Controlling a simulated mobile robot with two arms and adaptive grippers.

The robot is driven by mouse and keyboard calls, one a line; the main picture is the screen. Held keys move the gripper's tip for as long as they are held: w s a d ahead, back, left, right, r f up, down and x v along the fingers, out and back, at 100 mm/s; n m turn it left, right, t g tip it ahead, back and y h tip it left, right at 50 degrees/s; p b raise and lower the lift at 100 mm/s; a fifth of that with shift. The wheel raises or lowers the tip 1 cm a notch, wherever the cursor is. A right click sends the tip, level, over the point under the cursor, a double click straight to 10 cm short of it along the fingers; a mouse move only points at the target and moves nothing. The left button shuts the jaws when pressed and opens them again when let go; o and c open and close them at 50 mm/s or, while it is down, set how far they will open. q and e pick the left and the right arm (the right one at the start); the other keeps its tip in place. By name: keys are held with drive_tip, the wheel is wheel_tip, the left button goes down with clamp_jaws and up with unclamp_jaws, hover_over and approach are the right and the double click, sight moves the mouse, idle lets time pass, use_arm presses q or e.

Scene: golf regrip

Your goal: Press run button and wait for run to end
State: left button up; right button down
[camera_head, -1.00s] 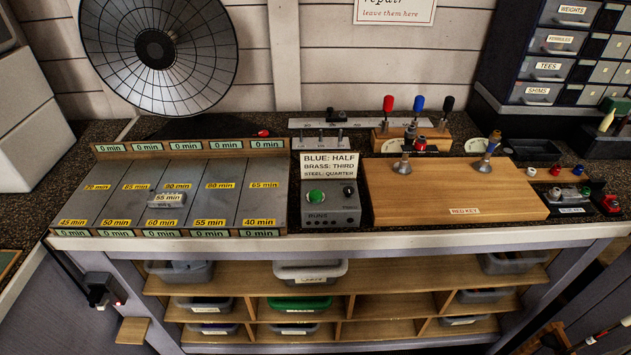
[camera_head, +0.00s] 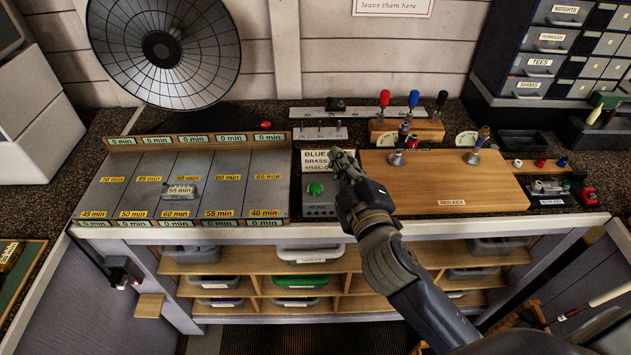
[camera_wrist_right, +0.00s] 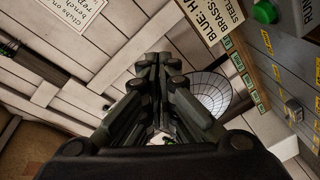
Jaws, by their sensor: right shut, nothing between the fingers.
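The green run button (camera_head: 315,190) sits on a grey control box (camera_head: 318,209) at the middle of the bench. My right gripper (camera_head: 341,154) is shut and empty. It hangs above and to the right of the button, apart from it, and covers part of the sign and the box's right side. In the right wrist view the closed fingers (camera_wrist_right: 160,62) point away from the button (camera_wrist_right: 265,12), which shows at the top right. My left gripper is not in view.
The sign (camera_head: 316,165) stands behind the box. A grey-laned board (camera_head: 170,185) with minute labels and a "55 min" block (camera_head: 180,191) lies to the left. A wooden board (camera_head: 450,190) lies to the right. Red, blue and black handled tools (camera_head: 413,98) stand behind it.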

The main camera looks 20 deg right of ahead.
drive_tip(key=w+a+r+n+t+y, duration=0.1)
drive_tip(key=a+r+n+t+y, duration=0.15)
drive_tip(key=r+n, duration=0.2)
drive_tip(key=w+a+r+n+t+y, duration=0.1)
drive_tip(key=a+r+n+t+y, duration=0.1)
drive_tip(key=a+r+n+y, duration=0.3)
drive_tip(key=s+a+r+n+g+y, duration=0.45)
drive_tip(key=a+r+n+y, duration=0.3)
drive_tip(key=n+y, duration=0.35)
drive_tip(key=s+a+f+n+g, duration=0.1)
drive_tip(key=a+f+n+g, duration=0.2)
drive_tip(key=n, duration=0.4)
drive_tip(key=a+f+n+g, duration=0.1)
drive_tip(key=a+n+g, duration=0.3)
drive_tip(key=n+g, duration=0.2)
drive_tip(key=w+d+f+n+g+h, duration=0.1)
drive_tip(key=w+d+f+n+h, duration=0.15)
drive_tip(key=f+h, duration=0.2)
drive_tip(key=w+d+f+n+g+h, duration=0.1)
drive_tip(key=w+d+f+n+h, duration=0.1)
drive_tip(key=d+f+n+h, duration=0.3)
drive_tip(key=w+d+f+t+h, duration=0.1)
drive_tip(key=w+d+h, duration=0.1)
drive_tip(key=d, duration=0.3)
drive_tip(key=w+d+f+h, duration=0.2)
drive_tip(key=w+d, duration=0.1)
drive_tip(key=d, duration=0.2)
drive_tip(key=shift+w+d+f+t, duration=0.15)
drive_tip(key=shift+w+d+t, duration=0.1)
drive_tip(key=shift+t, duration=0.15)
